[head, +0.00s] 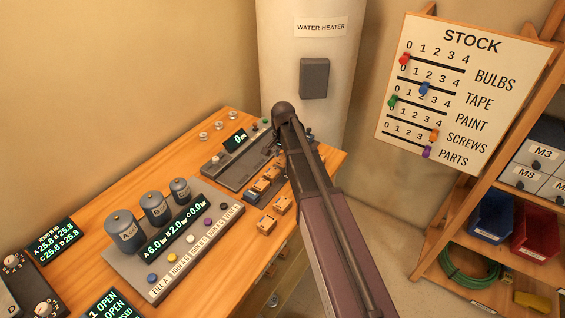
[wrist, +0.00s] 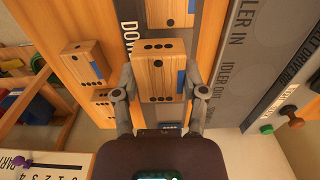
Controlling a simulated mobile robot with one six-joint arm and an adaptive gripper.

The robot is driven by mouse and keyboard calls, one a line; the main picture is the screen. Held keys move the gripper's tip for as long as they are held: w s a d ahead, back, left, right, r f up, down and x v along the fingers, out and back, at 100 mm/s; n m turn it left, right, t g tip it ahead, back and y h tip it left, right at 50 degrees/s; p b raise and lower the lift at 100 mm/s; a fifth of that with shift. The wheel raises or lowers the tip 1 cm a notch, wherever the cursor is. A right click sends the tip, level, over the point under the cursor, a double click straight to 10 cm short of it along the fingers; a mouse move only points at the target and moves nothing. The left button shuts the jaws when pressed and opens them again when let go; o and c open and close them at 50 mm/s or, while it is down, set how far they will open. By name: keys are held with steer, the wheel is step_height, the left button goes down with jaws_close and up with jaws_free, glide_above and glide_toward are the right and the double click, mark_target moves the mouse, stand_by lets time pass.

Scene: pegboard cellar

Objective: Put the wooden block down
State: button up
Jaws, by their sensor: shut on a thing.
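In the wrist view my gripper (wrist: 162,84) is shut on a wooden block (wrist: 163,68), with one finger on each side of it. The block has black dots on its faces and a blue patch at its right edge. Below it lie the wooden bench and a dark strip with white lettering; I cannot tell whether the block touches them. In the head view my arm hides the gripper and most of what it holds, over the far right part of the bench (head: 90,212).
Several similar blocks lie nearby, including one at the bench's right edge (head: 266,224) and one left of my gripper (wrist: 85,62). A grey console (head: 225,178) stands behind them. A control panel with canisters (head: 140,268) is at left. The water heater (head: 285,60) stands behind.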

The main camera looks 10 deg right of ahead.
mark_target(283, 161)
steer(key=shift+w, duration=0.25)
steer(key=shift+w+d, duration=0.1)
steer(key=shift+w, duration=0.35)
steer(key=shift+w+f+b, duration=0.25)
steer(key=shift+f+b, duration=0.4)
steer(key=shift+f, duration=0.05)
steer(key=shift+f+b, duration=1.15)
steer(key=shift+f, duration=0.15)
steer(key=o, duration=1.1)
steer(key=shift+r, duration=0.25)
step_height(283, 161, up, 12)
steer(key=p, duration=1.2)
